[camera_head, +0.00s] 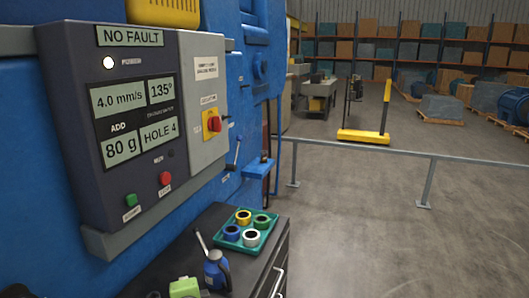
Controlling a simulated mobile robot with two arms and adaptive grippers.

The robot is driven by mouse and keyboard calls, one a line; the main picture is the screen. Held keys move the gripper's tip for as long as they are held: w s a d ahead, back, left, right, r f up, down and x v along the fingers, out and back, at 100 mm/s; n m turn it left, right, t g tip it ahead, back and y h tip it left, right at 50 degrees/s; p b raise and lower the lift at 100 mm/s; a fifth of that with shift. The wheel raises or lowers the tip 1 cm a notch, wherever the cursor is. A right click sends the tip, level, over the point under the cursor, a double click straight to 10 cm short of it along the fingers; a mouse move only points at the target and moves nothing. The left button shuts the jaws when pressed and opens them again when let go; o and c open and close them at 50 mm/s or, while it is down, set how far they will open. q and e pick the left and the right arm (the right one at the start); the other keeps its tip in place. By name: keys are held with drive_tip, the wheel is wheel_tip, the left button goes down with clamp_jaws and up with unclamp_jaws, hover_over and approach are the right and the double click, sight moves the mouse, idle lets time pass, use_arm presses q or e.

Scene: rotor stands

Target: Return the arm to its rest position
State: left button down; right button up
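Neither of my grippers shows clearly in the head view, and I cannot see what they hold. A control panel (80,190) fills the left side on a blue machine (25,150). Its displays read "NO FAULT", "4.0 mm/s", "135°", "ADD 80 g" and "HOLE 4". A white lamp (109,63) is lit. A green button (131,200) and a red button (166,178) sit low on the panel. A red rotary switch on a yellow plate (212,124) is at its right.
A dark cabinet (215,217) stands below the panel. On it are a teal tray (246,249) with several coloured rings, a blue bottle-like tool (216,270) and a green object (185,287). A grey railing (360,148) crosses the right; the floor before it is clear.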

use_arm(q)
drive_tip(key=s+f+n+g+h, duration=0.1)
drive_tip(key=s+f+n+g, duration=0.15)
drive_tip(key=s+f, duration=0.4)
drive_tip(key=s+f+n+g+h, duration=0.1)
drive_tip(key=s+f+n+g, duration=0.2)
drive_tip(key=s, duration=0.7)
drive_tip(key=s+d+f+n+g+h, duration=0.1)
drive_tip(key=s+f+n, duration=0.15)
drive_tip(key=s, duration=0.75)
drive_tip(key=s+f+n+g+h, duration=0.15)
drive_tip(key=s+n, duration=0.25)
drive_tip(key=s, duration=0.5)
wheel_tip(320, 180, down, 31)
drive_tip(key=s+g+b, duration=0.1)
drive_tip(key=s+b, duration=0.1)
drive_tip(key=b, duration=0.3)
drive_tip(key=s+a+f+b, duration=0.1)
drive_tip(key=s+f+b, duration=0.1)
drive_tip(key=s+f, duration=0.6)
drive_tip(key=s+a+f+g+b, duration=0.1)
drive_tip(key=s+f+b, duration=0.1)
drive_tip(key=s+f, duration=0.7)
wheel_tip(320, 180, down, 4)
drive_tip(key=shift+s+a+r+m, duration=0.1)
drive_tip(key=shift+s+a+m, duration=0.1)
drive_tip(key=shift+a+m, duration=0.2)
